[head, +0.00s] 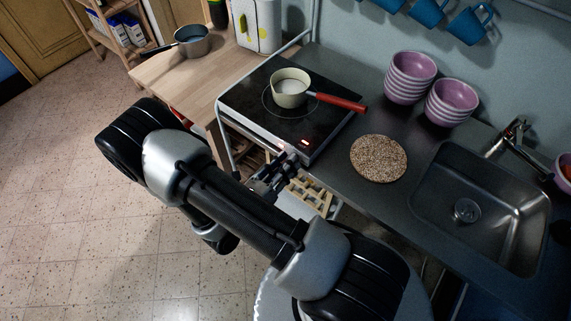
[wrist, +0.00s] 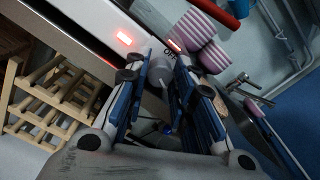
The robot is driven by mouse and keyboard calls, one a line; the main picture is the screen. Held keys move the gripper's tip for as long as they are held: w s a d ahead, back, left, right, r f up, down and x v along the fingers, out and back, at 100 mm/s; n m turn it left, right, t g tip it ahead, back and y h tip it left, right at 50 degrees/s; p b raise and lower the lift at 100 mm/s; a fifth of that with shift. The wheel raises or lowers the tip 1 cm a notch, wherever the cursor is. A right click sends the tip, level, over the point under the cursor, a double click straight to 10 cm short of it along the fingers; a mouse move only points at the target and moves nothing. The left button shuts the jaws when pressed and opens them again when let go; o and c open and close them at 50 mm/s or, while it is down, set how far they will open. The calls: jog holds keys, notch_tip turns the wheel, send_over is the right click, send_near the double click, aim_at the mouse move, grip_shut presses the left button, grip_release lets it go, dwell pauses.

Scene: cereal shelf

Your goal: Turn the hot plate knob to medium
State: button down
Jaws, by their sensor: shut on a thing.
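The hot plate (head: 330,95) is a black-topped cooker on the counter, with a cream pot (head: 288,92) with a red handle on it. Its pale front panel (wrist: 92,32) shows in the wrist view, with a lit red display (wrist: 124,38) and a second red light near the "Off" lettering. My gripper (head: 286,163) is at the front edge of the hot plate. In the wrist view my gripper (wrist: 157,72) has its fingers on either side of the pale grey knob (wrist: 160,74), shut on it. The knob's pointer and setting cannot be read.
A round cork mat (head: 378,158) lies right of the hot plate, with stacked purple bowls (head: 410,78) behind and a sink (head: 485,200) further right. A wooden rack (wrist: 62,92) stands below the front panel. Open floor lies to the left.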

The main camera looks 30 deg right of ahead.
jog(key=shift+m, duration=0.7)
jog(key=c, duration=1.4)
grip_release()
jog(key=shift+o, duration=0.2)
jog(key=v, duration=1.2)
jog(key=shift+r, duration=0.1)
